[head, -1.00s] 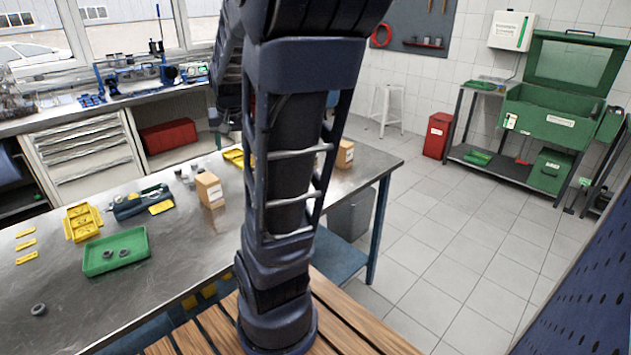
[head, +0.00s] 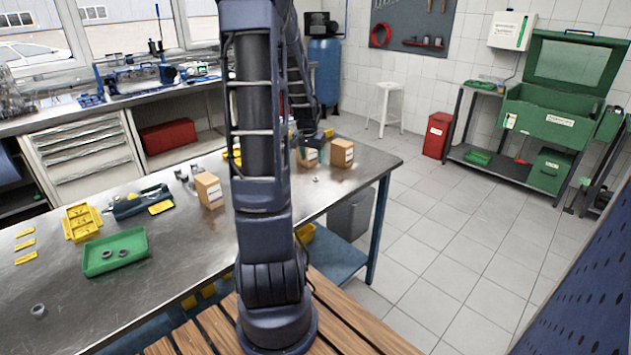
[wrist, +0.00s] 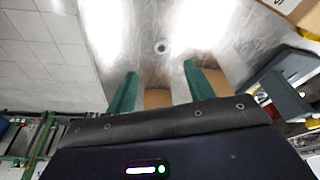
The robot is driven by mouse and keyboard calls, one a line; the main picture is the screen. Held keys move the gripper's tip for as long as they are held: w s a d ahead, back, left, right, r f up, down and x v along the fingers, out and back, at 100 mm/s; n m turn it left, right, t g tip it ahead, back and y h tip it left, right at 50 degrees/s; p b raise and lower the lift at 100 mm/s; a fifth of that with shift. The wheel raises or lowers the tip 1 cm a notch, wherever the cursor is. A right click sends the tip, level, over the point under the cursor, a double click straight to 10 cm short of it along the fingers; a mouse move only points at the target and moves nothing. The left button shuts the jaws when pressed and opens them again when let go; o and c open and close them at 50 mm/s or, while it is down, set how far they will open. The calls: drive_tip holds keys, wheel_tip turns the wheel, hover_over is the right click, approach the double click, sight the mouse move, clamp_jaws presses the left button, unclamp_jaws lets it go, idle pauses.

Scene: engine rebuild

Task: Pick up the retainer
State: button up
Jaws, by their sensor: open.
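A small grey round piece that looks like the retainer (head: 315,179) lies on the steel table near its right end. In the wrist view the retainer (wrist: 161,46) shows a dark centre and lies beyond the fingertips, roughly in line with the gap between them. My gripper (wrist: 160,69) is open, its two green fingers apart with no held part visible. In the head view my gripper (head: 311,153) hangs over the right part of the table, above and behind the retainer, partly in front of a cardboard box. The retainer is apart from the fingers.
Cardboard boxes stand at the table's right end (head: 342,153), behind my gripper (head: 308,159) and left of my arm (head: 208,190). A green tray (head: 98,269) holds two grey rings; another ring (head: 38,311) lies outside it. The table around the retainer is clear.

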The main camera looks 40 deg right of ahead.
sight(315, 182)
drive_tip(key=x, duration=0.5)
drive_tip(key=shift+s+d+f, duration=0.1)
drive_tip(key=shift+d+f, duration=0.1)
drive_tip(key=shift+d, duration=0.1)
drive_tip(key=shift+w+x, duration=0.2)
drive_tip(key=shift+x, duration=1.25)
drive_tip(key=shift+w+x, duration=0.2)
drive_tip(key=shift+x, duration=1.25)
drive_tip(key=shift+c, duration=0.4)
drive_tip(key=c, duration=1)
